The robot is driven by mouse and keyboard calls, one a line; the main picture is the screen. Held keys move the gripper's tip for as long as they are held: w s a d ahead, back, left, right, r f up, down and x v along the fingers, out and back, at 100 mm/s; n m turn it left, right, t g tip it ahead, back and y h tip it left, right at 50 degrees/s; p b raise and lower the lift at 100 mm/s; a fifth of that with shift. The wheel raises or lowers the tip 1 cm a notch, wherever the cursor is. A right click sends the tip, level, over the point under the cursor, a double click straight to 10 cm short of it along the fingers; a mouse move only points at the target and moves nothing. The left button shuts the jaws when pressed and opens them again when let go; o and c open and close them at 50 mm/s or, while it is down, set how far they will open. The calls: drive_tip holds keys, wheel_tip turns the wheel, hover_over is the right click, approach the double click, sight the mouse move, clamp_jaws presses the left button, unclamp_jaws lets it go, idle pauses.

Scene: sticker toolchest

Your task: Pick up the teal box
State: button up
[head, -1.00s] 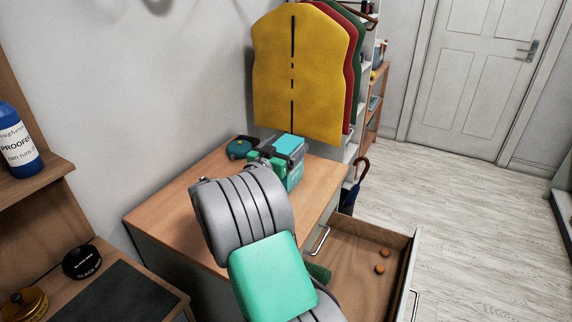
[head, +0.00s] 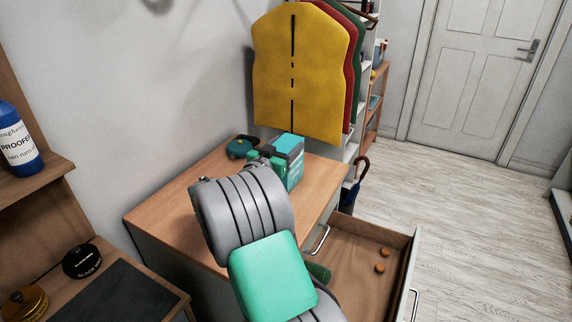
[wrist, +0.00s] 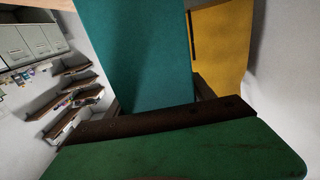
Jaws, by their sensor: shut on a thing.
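The teal box (head: 290,146) is at the back of the wooden cabinet top, with a teal top and a grey band on its side. In the wrist view, the teal box (wrist: 145,55) fills the upper middle, close against a green finger with a dark edge. My gripper (head: 268,158) is at the left side of the box, shut on it and partly hidden behind my arm. The box's lower part is partly covered, and I cannot tell whether its base touches the cabinet top.
A dark teal round tape measure (head: 240,148) lies left of the box. An open drawer (head: 350,254) with small orange discs juts out at the right. The cabinet top's right side (head: 322,180) is clear.

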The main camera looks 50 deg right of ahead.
clamp_jaws()
drive_tip(key=shift+r, duration=0.1)
